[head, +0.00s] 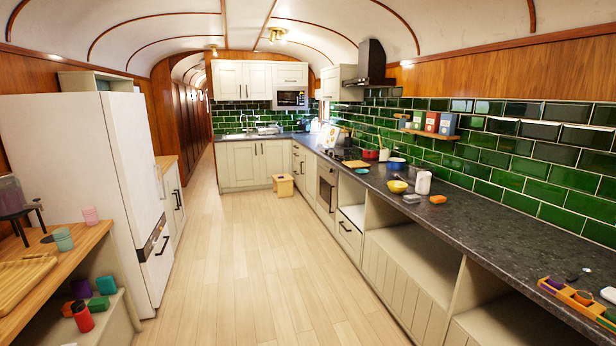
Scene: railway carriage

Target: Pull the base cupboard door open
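Several base cupboards show in the head view. A pale two-door base cupboard (252,166) stands shut at the far end under the sink. A pale base cupboard (174,201) with dark upright handles stands past the fridge on the left; its doors look shut. Along the right run, a grooved pale front (388,283) sits below an open compartment. I cannot tell which door the task means. My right gripper is not in view.
The plank floor (245,260) is clear down the middle. A small wooden stool (283,185) stands near the far cupboards. A white fridge (95,180) and a wooden counter (85,243) with cups line the left. The dark worktop (480,230) on the right holds bowls.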

